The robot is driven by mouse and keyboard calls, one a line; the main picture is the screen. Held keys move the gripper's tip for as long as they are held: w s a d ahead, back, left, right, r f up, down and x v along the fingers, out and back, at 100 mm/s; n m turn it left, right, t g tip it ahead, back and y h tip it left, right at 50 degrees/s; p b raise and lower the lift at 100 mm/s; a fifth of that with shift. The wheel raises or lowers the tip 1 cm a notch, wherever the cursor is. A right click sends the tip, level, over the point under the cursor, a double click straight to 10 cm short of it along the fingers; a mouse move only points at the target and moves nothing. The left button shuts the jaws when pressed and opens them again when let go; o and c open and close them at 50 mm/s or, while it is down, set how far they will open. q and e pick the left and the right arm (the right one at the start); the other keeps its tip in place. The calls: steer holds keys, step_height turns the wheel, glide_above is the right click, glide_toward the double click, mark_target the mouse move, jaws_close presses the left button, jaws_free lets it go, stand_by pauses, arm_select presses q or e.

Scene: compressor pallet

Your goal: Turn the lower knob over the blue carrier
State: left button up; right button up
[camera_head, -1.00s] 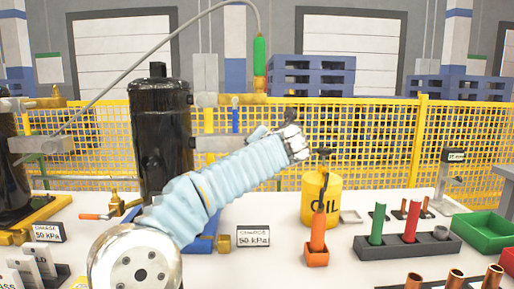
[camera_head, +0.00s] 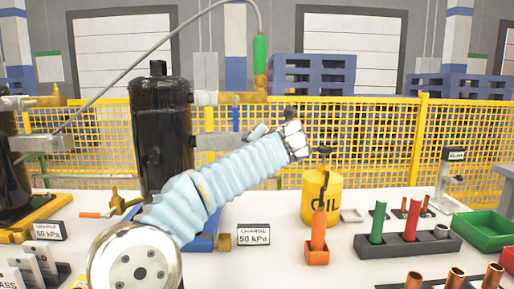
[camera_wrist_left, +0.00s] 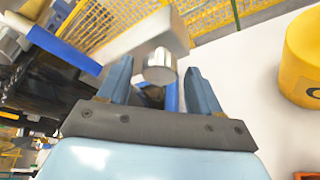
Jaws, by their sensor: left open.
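The blue carrier (camera_head: 205,243) stands on the table under the black compressor (camera_head: 162,140), partly hidden behind my left arm. A grey block (camera_head: 220,142) juts right from the compressor; its end is covered by my arm in the head view. In the left wrist view the grey block (camera_wrist_left: 150,38) ends in a short round silver knob (camera_wrist_left: 160,68). My left gripper (camera_wrist_left: 159,66) is open, with one finger on either side of that knob. Gaps show between the knob and both fingers. My right gripper is not in view.
A yellow oil can (camera_head: 322,197) stands right of my arm, with an orange piece in a holder (camera_head: 317,255) before it. A CHARGE 50 kPa sign (camera_head: 253,234) stands near the carrier. A hose with a green grip (camera_head: 260,54) hangs above.

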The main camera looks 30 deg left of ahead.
arm_select(q)
steer(key=v, duration=1.3)
steer(key=shift+s+d+b, duration=0.25)
steer(key=shift+b, duration=0.2)
steer(key=shift+r, duration=0.1)
